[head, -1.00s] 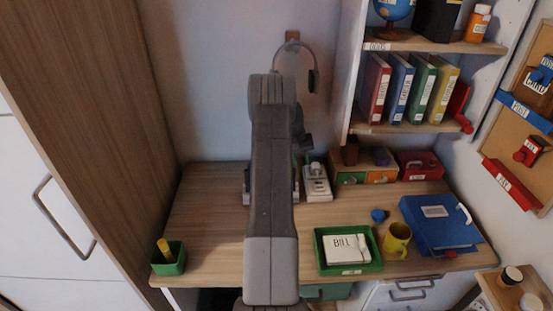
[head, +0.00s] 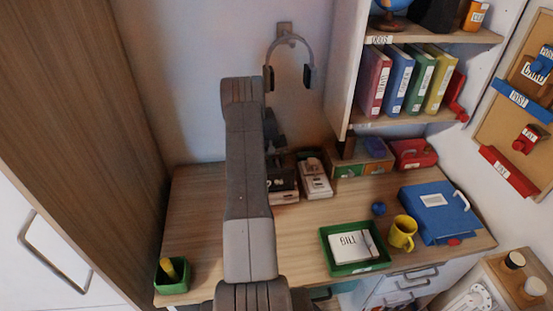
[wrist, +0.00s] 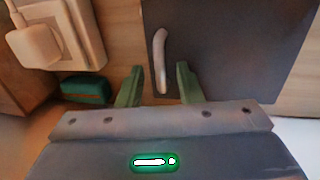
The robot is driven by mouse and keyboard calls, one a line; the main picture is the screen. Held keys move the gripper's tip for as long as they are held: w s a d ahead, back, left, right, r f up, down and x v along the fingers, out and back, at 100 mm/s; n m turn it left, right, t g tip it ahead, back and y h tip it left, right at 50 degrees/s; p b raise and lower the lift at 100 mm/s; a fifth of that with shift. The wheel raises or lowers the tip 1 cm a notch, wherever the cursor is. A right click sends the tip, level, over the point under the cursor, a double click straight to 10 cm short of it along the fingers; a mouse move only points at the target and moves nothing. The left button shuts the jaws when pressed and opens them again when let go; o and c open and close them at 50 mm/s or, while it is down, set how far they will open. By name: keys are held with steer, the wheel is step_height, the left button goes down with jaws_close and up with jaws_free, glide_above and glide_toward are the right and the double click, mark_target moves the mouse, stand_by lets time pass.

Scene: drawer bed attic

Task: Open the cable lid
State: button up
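In the wrist view a dark grey flat panel (wrist: 225,45) with a curved pale handle (wrist: 160,60) fills the upper middle; it looks like the cable lid and lies shut as far as I see.
A white power strip (head: 315,178) with a plug (wrist: 33,42) is close beside the lid. A small drawer box (head: 360,165), green tray (head: 330,262), yellow mug (head: 402,233) and blue binder (head: 435,212) stand to the right.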

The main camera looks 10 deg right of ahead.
steer(key=shift+c, duration=0.4)
jaws_close()
steer(key=shift+a, duration=0.1)
